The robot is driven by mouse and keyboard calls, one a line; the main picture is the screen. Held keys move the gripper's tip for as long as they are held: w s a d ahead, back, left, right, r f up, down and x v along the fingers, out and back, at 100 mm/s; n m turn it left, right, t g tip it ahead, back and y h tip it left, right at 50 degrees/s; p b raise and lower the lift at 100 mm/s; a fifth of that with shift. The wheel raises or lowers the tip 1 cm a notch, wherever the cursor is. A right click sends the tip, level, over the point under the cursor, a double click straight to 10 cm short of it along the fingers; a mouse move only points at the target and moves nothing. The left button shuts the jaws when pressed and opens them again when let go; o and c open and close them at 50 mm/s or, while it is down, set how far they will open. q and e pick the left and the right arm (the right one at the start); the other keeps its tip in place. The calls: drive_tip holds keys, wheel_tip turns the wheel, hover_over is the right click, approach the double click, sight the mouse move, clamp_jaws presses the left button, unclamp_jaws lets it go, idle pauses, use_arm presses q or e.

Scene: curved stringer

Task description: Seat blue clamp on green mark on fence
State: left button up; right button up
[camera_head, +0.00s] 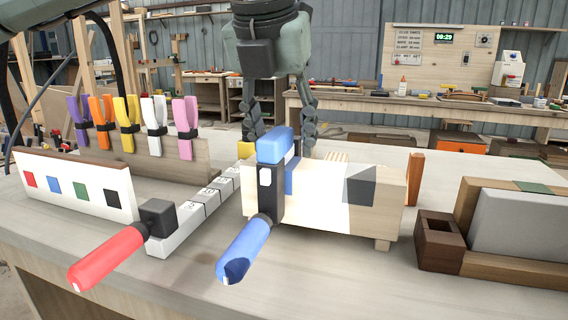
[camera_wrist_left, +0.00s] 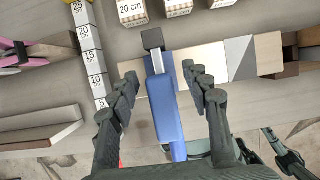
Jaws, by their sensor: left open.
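The blue clamp (camera_head: 268,190), with blue grips and a dark body, stands at the near side of a pale wooden block (camera_head: 330,205). My left gripper (camera_head: 280,138) is open above it. In the left wrist view my left gripper (camera_wrist_left: 163,82) has a finger on each side of the blue clamp (camera_wrist_left: 168,115), apart from it. A green mark (camera_head: 82,189) is on the white board (camera_head: 62,177) at the left. Another green patch (camera_head: 533,188) lies on the brown-and-grey piece at the right. I cannot tell which is the fence's mark.
A red-handled clamp (camera_head: 108,256) lies by a numbered ruler strip (camera_head: 192,212). Coloured spring clamps (camera_head: 156,118) stand on a rack behind the white board. A brown-and-grey piece (camera_head: 510,225) fills the right. Part of my other arm (camera_wrist_left: 284,152) seems to show in the wrist view.

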use_arm(q)
drive_tip(key=shift+c, duration=0.3)
clamp_jaws()
drive_tip(key=shift+r, duration=0.2)
